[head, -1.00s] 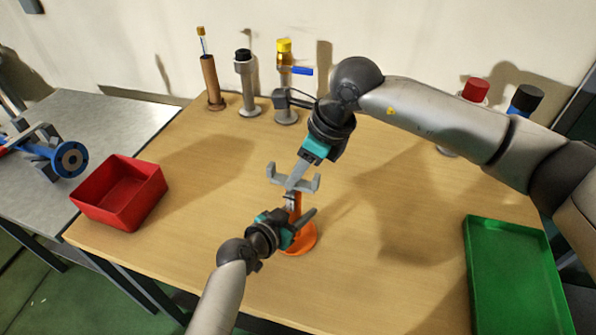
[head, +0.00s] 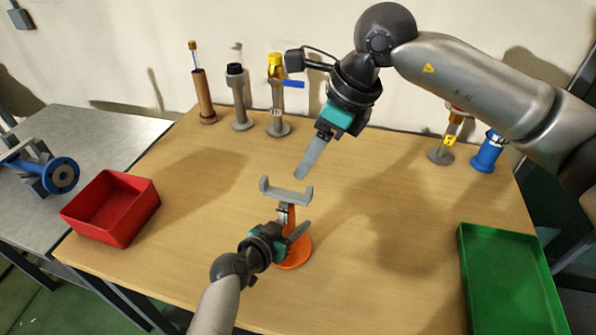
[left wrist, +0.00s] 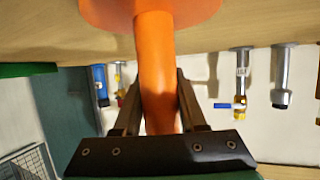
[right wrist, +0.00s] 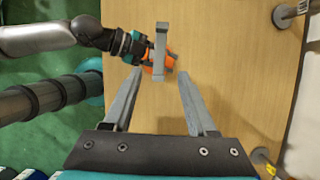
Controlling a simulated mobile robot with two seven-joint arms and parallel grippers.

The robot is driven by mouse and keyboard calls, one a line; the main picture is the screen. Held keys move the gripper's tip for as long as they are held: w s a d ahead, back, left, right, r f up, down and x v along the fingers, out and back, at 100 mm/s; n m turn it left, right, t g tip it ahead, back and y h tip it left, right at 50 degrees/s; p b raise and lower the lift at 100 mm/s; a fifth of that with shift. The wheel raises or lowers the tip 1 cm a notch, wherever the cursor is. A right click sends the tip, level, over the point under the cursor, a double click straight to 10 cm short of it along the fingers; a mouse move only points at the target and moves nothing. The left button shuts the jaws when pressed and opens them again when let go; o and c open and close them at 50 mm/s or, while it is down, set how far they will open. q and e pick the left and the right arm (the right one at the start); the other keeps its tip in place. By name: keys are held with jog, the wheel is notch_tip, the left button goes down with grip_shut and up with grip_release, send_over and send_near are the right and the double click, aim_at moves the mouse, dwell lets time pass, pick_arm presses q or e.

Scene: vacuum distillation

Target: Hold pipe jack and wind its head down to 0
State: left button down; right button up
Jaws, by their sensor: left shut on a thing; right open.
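The pipe jack stands upright on the wooden table, with an orange base (head: 294,254) and post and a grey U-shaped head (head: 286,193) on top. My left gripper (head: 292,232) is shut on the orange post (left wrist: 155,70) below the head. My right gripper (head: 307,160) is above and behind the head, apart from it. In the right wrist view its two fingers (right wrist: 154,100) are spread and empty, with the jack head (right wrist: 161,50) beyond them. A scale reading on the jack is too small to read.
A red bin (head: 112,208) is at the left and a green tray (head: 508,285) at the right front. Several valve pieces stand along the back, including a yellow-topped one (head: 278,95). The table around the jack is clear.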

jog(key=v, duration=0.2)
jog(key=shift+d+r, duration=0.15)
jog(key=shift+r, duration=0.25)
pick_arm(q)
jog(key=shift+c, duration=1.9)
grip_release()
jog(key=v, duration=1.2)
jog(key=shift+f, duration=0.1)
jog(key=o, duration=0.4)
